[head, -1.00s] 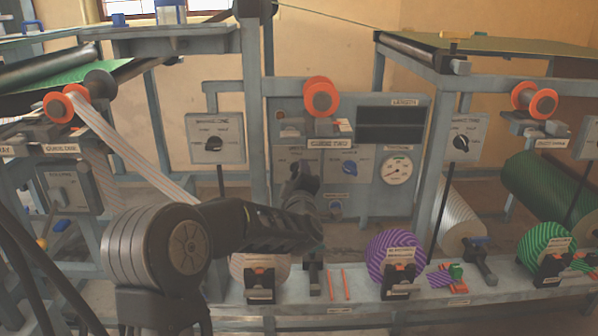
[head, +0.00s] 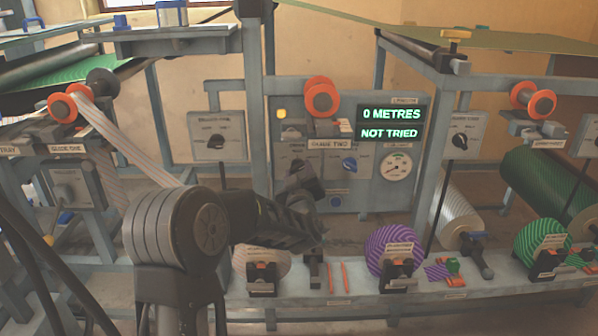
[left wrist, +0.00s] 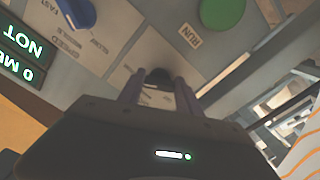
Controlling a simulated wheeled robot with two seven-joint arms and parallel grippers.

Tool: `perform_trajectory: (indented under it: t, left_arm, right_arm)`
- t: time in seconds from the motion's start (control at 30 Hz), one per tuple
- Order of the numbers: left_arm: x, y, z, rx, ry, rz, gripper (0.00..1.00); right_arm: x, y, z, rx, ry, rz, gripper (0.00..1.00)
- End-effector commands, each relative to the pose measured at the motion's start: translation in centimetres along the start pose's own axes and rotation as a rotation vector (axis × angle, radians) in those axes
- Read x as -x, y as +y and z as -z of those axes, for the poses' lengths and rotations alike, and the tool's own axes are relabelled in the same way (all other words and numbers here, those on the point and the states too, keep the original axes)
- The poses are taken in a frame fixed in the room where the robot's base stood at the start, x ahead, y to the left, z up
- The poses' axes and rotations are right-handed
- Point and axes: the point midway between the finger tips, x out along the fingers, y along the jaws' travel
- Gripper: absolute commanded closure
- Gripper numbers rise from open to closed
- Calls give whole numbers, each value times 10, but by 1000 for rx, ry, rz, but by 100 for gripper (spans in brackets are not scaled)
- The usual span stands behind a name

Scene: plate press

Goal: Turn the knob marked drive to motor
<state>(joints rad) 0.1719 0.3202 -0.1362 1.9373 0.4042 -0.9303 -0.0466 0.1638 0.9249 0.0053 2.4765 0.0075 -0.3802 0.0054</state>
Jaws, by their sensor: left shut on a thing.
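The control panel (head: 340,195) stands in the middle of the head view. My left gripper (head: 298,172) reaches its left side and covers most of a dark knob there. In the left wrist view the two fingers (left wrist: 158,92) are shut on this black knob (left wrist: 158,76), one on each side. Its marking is mostly hidden, so I cannot read its setting. A blue speed knob (head: 349,164) sits to its right in the head view; it also shows in the left wrist view (left wrist: 76,12). My right gripper is not in view.
A display (head: 389,123) reads "0 METRES" and "NOT TRIED". A dial gauge (head: 396,167) is below it. A green button (left wrist: 222,12) beside a "RUN" label is close to the gripper. A purple striped roll (head: 392,246) stands on the low rail in front.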

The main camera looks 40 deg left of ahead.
Motion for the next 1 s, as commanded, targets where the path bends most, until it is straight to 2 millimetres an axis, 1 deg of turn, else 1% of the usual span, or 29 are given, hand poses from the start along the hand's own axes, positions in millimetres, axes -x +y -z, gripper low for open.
perform_trajectory:
  t: [0.3,0.33,0.57,0.6,0.87,1.0]
  left_arm:
    - [0,-1,0,-6,-1,1,100]
    - [0,-1,0,-5,-1,1,57]
    - [0,0,0,-4,0,0,39]
    - [0,0,0,-3,0,0,37]
    - [1,0,0,-3,0,0,37]
    - [11,1,1,-2,0,0,37]
  right_arm:
    - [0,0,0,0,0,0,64]
    - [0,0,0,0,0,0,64]
    - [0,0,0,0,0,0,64]
    - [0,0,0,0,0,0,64]
    - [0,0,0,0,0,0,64]
    - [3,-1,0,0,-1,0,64]
